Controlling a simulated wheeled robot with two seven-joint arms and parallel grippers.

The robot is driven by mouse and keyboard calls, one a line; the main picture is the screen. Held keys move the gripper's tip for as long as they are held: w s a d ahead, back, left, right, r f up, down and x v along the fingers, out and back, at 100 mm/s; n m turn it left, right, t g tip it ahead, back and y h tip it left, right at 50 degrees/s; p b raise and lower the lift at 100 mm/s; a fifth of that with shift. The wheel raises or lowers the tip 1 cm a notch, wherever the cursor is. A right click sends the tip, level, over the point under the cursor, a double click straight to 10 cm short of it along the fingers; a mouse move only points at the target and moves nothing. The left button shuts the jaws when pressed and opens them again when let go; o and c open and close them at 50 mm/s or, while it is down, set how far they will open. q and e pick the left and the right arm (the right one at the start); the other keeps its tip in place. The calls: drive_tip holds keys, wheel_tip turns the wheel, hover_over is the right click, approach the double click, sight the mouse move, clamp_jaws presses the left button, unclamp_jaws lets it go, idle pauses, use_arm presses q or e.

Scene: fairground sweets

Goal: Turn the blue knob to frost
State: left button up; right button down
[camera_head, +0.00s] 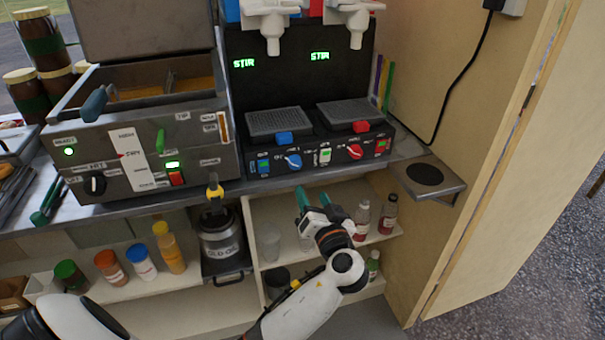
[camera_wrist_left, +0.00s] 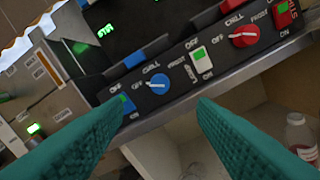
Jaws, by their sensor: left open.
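The blue knob (camera_head: 293,161) is on the front panel of the black machine, below the blue-tabbed drip tray. In the left wrist view the blue knob (camera_wrist_left: 156,84) sits among OFF, CHILL and FROST labels. Its pale pointer seems to face the OFF side, but it is small. My left gripper (camera_head: 318,197) is below and slightly right of the knob, in front of the shelf, its teal fingers pointing up toward the panel. In the wrist view its fingers (camera_wrist_left: 160,108) are spread and empty, apart from the knob. My right gripper is not in view.
A red knob (camera_head: 355,151) and rocker switches flank the blue knob. The counter edge (camera_head: 285,181) runs below the panel. Bottles (camera_head: 362,215) stand on the shelf right of my gripper; an old-oil can (camera_head: 221,237) is to the left. A grey fryer (camera_head: 140,150) stands left.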

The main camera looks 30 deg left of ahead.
sight(297, 165)
use_arm(q)
drive_tip(key=x, duration=1.2)
drive_tip(key=c, duration=0.9)
drive_tip(key=shift+c, duration=0.2)
